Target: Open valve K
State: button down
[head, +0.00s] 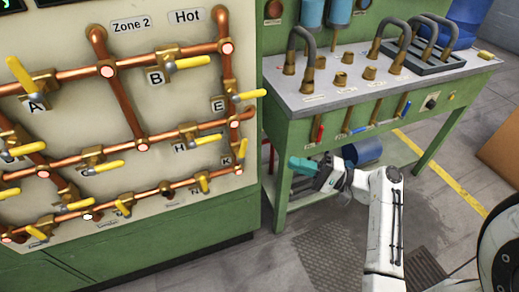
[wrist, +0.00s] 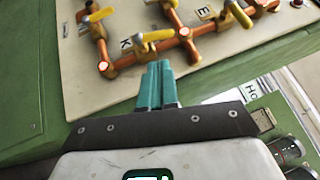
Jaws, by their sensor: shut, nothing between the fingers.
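Valve K has a yellow lever handle (head: 241,149) at the lower right edge of the pipe panel in the head view, beside its K label (head: 226,161). In the wrist view the same yellow handle (wrist: 157,36) lies close to the line of its copper pipe, just beyond my fingertips in the picture. My gripper (head: 296,164) has teal fingers and is to the right of the panel in the head view, apart from the handle. In the wrist view my gripper (wrist: 157,67) has its fingers together with nothing between them.
Valve E's yellow handle (head: 252,95) juts out above valve K. Valve H (head: 198,142) is to its left. A green workbench (head: 340,102) with hoses and fittings stands right of the panel, behind my gripper in the head view. Open floor (head: 315,255) lies in front.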

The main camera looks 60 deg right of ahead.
jog(key=p, duration=0.2)
send_near(243, 150)
jog(key=w+r, duration=0.1)
jog(key=w, duration=0.3)
jog(key=shift+w+a+r, duration=0.15)
jog(key=shift+w+a, duration=0.55)
jog(key=shift+w, duration=0.2)
